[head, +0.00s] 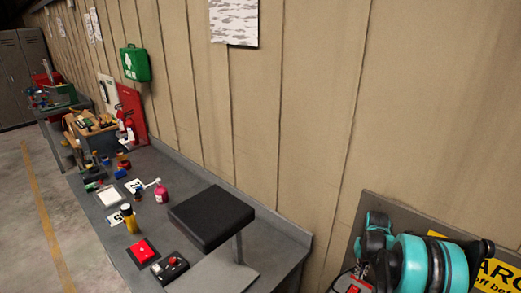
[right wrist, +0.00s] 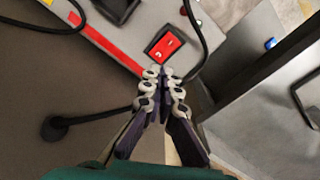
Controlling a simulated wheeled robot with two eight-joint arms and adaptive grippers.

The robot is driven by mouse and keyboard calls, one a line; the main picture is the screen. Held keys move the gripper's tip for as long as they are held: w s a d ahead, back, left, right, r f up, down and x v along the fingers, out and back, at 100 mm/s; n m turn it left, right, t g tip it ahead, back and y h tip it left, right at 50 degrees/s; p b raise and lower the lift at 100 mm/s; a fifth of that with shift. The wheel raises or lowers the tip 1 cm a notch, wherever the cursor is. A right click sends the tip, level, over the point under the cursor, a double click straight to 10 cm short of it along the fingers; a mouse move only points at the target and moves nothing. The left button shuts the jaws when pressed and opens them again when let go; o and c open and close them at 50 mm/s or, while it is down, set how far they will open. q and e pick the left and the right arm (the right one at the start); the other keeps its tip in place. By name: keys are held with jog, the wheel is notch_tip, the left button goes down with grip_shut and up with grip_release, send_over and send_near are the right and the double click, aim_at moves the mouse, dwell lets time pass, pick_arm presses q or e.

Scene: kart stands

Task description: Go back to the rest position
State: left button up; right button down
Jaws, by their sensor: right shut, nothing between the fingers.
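My right arm comes in at the lower right of the head view, teal and black. My right gripper (right wrist: 165,74) shows in the right wrist view with its two fingers together and nothing between them. Its tips point at a red rocker switch (right wrist: 164,45) in a black frame on a grey box (right wrist: 130,30) with a red stripe. The tips are just below the switch in the picture; I cannot tell whether they touch it. In the head view the red switch (head: 353,288) shows at the bottom edge, partly cut off. My left gripper is not in view.
A long grey workbench (head: 95,215) runs along the panelled wall, with a black square pad (head: 211,215), a pink bottle (head: 161,193), a yellow bottle (head: 129,218) and a red-buttoned box (head: 171,266). Black cables (right wrist: 200,45) run beside the gripper. A yellow sign (head: 485,262) stands behind my right arm.

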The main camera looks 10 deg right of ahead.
jog(key=s+a+r+n+t+b, duration=0.1)
jog(key=s+a+r+t+b, duration=0.2)
jog(key=a, duration=0.4)
jog(key=s+a+r+n+b, duration=0.1)
jog(key=s+a+r+b, duration=0.15)
jog(key=a+b, duration=0.35)
jog(key=s+a+f+n+t+b, duration=0.2)
jog(key=s+a+f+t+b, duration=0.2)
jog(key=s+a+b, duration=0.4)
jog(key=s+a+f, duration=0.1)
jog(key=s+a, duration=0.3)
jog(key=a, duration=0.2)
jog(key=shift+s+f+b, duration=0.4)
